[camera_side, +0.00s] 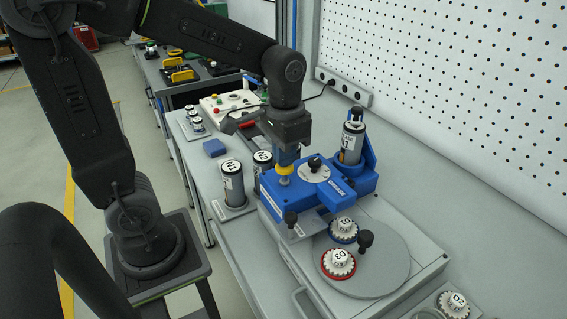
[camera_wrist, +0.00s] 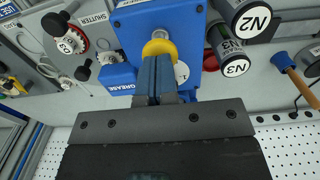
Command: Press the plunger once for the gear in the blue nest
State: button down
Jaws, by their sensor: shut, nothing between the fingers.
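The blue grease press (camera_side: 318,190) stands on the bench with a metal plunger under a yellow collar (camera_side: 285,169). The collar also shows in the wrist view (camera_wrist: 159,47). My gripper (camera_side: 287,160) is shut and empty, pointing down, its blue fingertips at the plunger top; I cannot tell whether they touch it. In the wrist view the shut fingers (camera_wrist: 157,62) overlap the collar. The white gear in the blue nest (camera_side: 343,229) sits on the grey turntable (camera_side: 385,275), beside the press. A second white gear in the red nest (camera_side: 338,262) is nearer the camera.
A dark knob (camera_side: 365,239) stands up from the turntable beside the nests. A loose gear (camera_side: 452,303) lies at the lower right. A labelled canister (camera_side: 233,183) stands left of the press, and another (camera_side: 353,140) sits in its blue holder behind. The perforated wall borders the bench.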

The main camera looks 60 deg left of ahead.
jog(key=shift+f, duration=1.4)
jog(key=shift+r, duration=3.9)
jog(key=s+d+t, duration=0.1)
jog(key=s+t, duration=0.4)
jog(key=s, duration=0.3)
jog(key=shift+s+d+t, duration=0.25)
jog(key=shift+d+t, duration=0.05)
jog(key=shift+d, duration=0.05)
jog(key=c, duration=1.8)
grip_release()
jog(key=shift+r, duration=0.1)
